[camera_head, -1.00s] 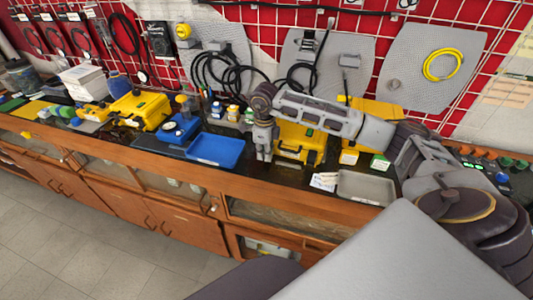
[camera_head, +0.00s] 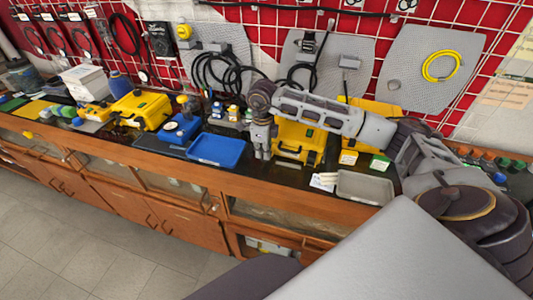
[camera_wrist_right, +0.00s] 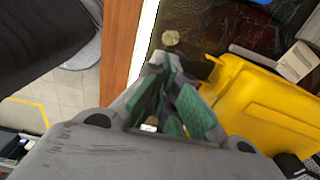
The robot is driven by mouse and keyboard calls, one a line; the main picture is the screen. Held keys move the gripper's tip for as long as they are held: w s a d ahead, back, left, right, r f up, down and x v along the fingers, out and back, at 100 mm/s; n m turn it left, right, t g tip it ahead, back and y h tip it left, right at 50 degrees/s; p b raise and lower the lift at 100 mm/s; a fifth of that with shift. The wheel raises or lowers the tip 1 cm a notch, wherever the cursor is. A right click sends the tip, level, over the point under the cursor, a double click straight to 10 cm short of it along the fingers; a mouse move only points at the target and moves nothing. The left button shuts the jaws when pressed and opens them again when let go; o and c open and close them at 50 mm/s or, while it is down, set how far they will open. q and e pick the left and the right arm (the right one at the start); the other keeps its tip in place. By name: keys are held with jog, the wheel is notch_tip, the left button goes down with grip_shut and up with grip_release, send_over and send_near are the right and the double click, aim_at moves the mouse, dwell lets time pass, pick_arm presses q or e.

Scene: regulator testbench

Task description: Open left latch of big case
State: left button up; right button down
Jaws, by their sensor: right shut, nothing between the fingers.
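The big yellow case (camera_head: 308,154) stands closed on the dark bench top, partly covered by my right arm. My right gripper (camera_head: 262,156) points down just left of the case's front-left side. Its fingers are shut with nothing between them. In the right wrist view, the green-padded fingers (camera_wrist_right: 170,75) are close together beside the yellow case (camera_wrist_right: 268,105). A small dark part sits at the near corner of the case by the fingertips; I cannot tell if it is the left latch or if the fingers touch it. My left gripper is not in view.
A blue tray (camera_head: 218,150) lies left of my right gripper, and a grey tray (camera_head: 365,187) lies to the right of the case. Another yellow case (camera_head: 146,108) stands further left. The bench's wooden front edge (camera_head: 290,205) runs close below the gripper.

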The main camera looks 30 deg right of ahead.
jog(key=shift+r, duration=0.1)
notch_tip(320, 180, up, 7)
jog(key=p, duration=0.3)
dwell(1.1)
dwell(0.5)
